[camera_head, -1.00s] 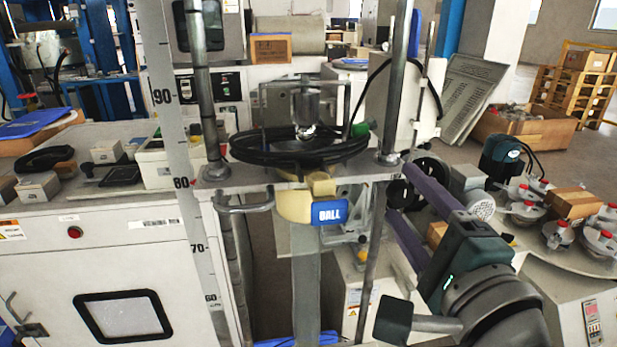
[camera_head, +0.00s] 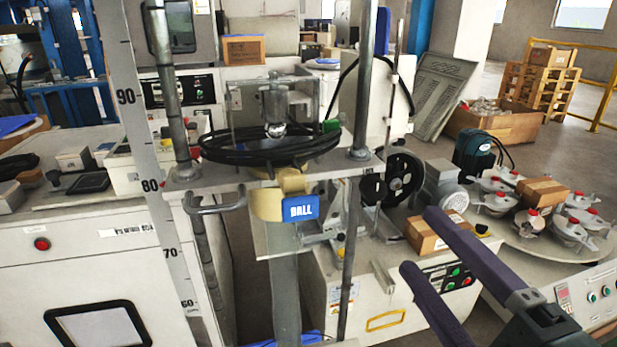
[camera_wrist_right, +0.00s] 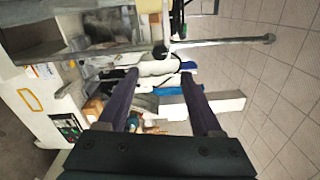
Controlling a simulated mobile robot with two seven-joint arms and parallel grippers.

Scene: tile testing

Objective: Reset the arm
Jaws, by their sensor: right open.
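My right gripper (camera_head: 421,243) comes in from the lower right in the head view. Its two long purple fingers are spread apart, with nothing between them. They are in front of the white machine with buttons, to the right of the test stand. In the right wrist view the open fingers (camera_wrist_right: 158,78) point away from the camera, with several blurred things beyond them. My left gripper is not in the head view. The test stand has a blue BALL label (camera_head: 301,208) and a coiled black cable (camera_head: 270,146) on its plate.
A small cardboard box (camera_head: 437,234) lies on the white machine near the right fingers. A round table (camera_head: 520,247) with several red-capped metal parts stands at the right. A vertical metal post (camera_head: 361,85) stands left of the gripper. Tiled floor (camera_wrist_right: 285,75) shows in the wrist view.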

